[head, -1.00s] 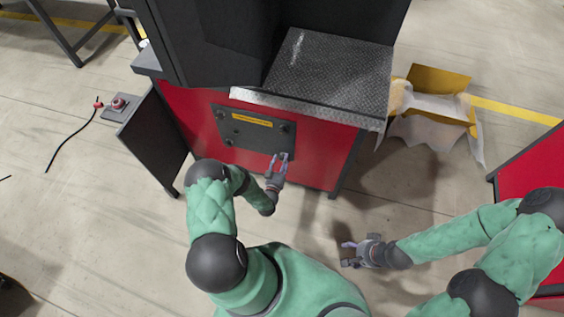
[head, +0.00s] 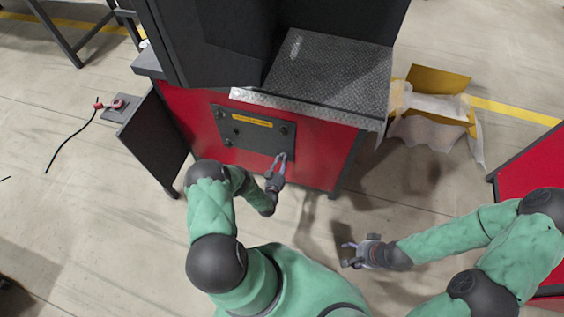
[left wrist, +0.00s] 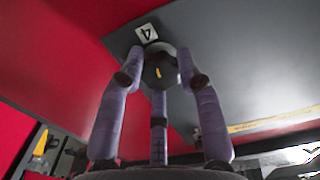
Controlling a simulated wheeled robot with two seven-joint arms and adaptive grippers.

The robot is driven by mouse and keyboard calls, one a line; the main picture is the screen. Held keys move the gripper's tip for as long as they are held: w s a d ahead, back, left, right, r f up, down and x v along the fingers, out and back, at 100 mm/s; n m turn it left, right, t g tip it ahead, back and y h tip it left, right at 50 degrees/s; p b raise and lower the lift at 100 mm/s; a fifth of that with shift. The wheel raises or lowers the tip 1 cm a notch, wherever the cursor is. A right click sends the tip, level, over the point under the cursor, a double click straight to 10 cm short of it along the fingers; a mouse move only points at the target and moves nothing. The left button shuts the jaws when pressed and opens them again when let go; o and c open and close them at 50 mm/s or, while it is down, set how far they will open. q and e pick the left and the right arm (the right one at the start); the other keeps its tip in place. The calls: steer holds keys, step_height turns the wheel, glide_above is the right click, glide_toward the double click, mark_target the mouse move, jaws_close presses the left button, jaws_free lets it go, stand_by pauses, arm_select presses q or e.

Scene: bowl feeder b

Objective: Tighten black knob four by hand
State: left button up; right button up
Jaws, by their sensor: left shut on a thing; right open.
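Black knob four (left wrist: 160,68) is a dark round knob with a small yellow mark on its face. It sits by a white label "4" (left wrist: 146,33) at a corner of a dark grey panel (head: 255,140). My left gripper (head: 281,156) is at the panel's lower right corner. In the left wrist view its purple fingers (left wrist: 160,82) are closed in around the knob, from both sides and below. In the head view this knob is hidden by the fingers. My right gripper (head: 347,254) is open and empty above the floor, away from the panel.
Other black knobs, such as one at upper right (head: 284,130), are on the panel, with a yellow strip (head: 252,118). The panel is on a red cabinet (head: 317,150) under a metal tread plate (head: 325,75). An open dark door (head: 153,135) stands left. A yellow box (head: 440,82) is right.

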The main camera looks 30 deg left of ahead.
arm_select(q)
steer(key=shift+s+f+m, duration=0.15)
steer(key=shift+f+m, duration=0.05)
steer(key=shift+m, duration=0.1)
steer(key=m, duration=1.4)
steer(key=shift+a+m, duration=0.15)
steer(key=shift+m, duration=0.25)
steer(key=m, duration=0.4)
steer(key=shift+r+m, duration=0.1)
steer(key=shift+m, duration=0.2)
steer(key=shift+a, duration=0.1)
steer(key=o, duration=1.1)
steer(key=shift+o, duration=0.3)
steer(key=shift+r, duration=0.1)
